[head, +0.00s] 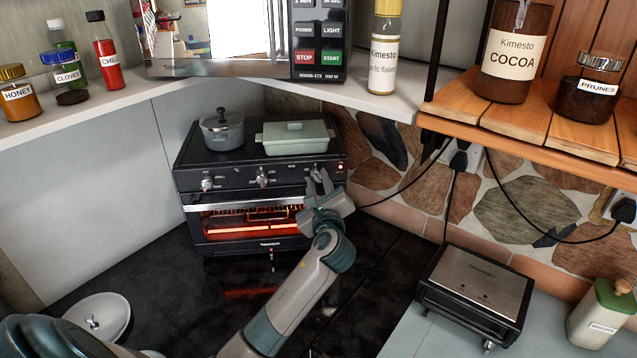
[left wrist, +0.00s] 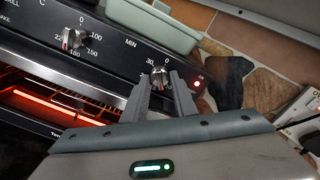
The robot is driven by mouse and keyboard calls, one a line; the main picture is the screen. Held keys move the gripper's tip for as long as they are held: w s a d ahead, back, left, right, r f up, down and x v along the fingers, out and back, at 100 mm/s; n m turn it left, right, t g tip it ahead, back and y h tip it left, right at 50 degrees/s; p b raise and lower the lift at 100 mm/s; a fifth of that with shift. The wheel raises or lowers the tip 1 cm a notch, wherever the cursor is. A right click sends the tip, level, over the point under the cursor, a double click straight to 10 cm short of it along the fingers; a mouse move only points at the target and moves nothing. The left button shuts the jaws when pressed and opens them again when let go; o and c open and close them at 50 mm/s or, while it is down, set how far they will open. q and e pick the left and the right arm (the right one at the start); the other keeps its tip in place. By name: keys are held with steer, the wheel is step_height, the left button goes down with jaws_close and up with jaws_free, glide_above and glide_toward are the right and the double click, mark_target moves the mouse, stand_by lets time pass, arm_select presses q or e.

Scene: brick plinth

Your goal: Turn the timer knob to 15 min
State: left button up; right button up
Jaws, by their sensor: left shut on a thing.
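The timer knob (left wrist: 160,76) is the rightmost knob on the black toaster oven's (head: 235,176) front panel. "MIN", "0" and "30" are printed around it in the left wrist view. My left gripper (head: 319,180) is at this knob, and in the left wrist view its two fingers (left wrist: 162,88) sit on either side of it, shut on it. The knob's lower part is hidden between the fingers, and its exact setting is hard to read. A temperature knob (left wrist: 73,40) is to its left. My right gripper is not in view.
The oven's heating element (left wrist: 60,104) glows and a red lamp (left wrist: 197,84) is lit. A grey pot (head: 222,134) and a green lidded dish (head: 294,137) stand on top. A wooden shelf (head: 450,107) and a silver-topped appliance (head: 480,285) are to the right.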

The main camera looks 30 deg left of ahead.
arm_select(q)
steer(key=m, duration=0.4)
steer(key=shift+a+r, duration=0.1)
steer(key=shift+m, duration=1.4)
steer(key=o, duration=1)
